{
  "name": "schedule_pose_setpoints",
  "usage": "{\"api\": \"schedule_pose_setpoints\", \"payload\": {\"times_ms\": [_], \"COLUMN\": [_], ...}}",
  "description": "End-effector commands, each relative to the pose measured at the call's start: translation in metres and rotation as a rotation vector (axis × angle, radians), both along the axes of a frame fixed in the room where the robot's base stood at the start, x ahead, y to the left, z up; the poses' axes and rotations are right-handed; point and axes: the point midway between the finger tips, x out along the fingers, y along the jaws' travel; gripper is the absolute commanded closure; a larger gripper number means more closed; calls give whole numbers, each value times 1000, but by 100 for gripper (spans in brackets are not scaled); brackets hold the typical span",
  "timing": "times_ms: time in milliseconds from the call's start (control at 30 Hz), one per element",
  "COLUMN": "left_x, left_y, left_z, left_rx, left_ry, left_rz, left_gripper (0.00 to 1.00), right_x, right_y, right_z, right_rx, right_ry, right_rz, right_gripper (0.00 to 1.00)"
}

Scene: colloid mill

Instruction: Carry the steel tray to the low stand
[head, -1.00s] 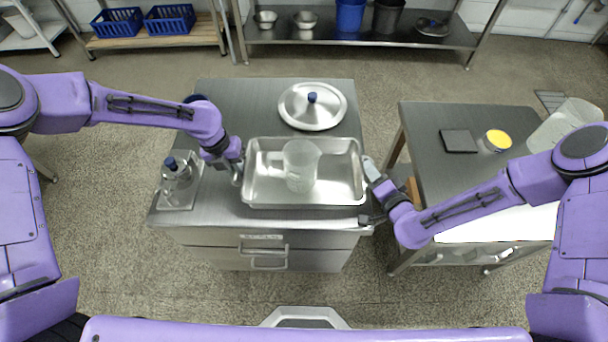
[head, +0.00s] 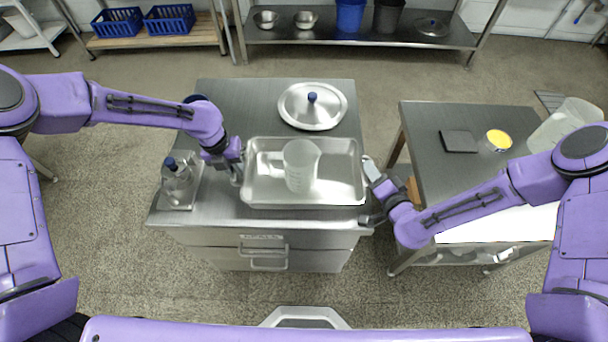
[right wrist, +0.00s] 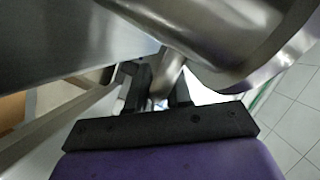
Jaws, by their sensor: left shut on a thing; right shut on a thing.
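The steel tray (head: 262,196) is a shallow rectangular pan over the steel-topped cabinet (head: 220,90) in the head view. A clear measuring jug (head: 301,166) stands upright in it. My left gripper (head: 238,172) is shut on the tray's left end. My right gripper (head: 370,172) is shut on the tray's right end. In the right wrist view the tray's underside (right wrist: 240,50) fills the upper right, and the right gripper's dark fingers (right wrist: 158,90) close on its rim. I cannot tell how far the tray is above the top. I cannot say which piece is the low stand.
A round lid (head: 312,108) with a blue knob lies behind the tray. A bottle with a blue cap (head: 177,182) stands left of it. At right a steel table (head: 425,130) holds a dark square pad (head: 458,141) and a yellow-topped jar (head: 498,141).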

Motion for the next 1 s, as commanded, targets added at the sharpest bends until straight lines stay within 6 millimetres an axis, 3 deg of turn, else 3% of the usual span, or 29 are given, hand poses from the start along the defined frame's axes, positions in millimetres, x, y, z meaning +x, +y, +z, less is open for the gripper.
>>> {"api": "schedule_pose_setpoints", "payload": {"times_ms": [600, 1000], "left_x": [1, 1], "left_y": [1, 1], "left_z": [4, 49], "left_rx": [1, 1], "left_ry": [-3, -2], "left_rz": [1, 1], "left_gripper": [100, 100], "right_x": [1, 1], "right_y": [-1, -1], "right_z": [4, 49], "right_rx": [-1, -1], "right_ry": [-3, -1], "right_rz": [-3, -3], "right_gripper": [100, 100]}}
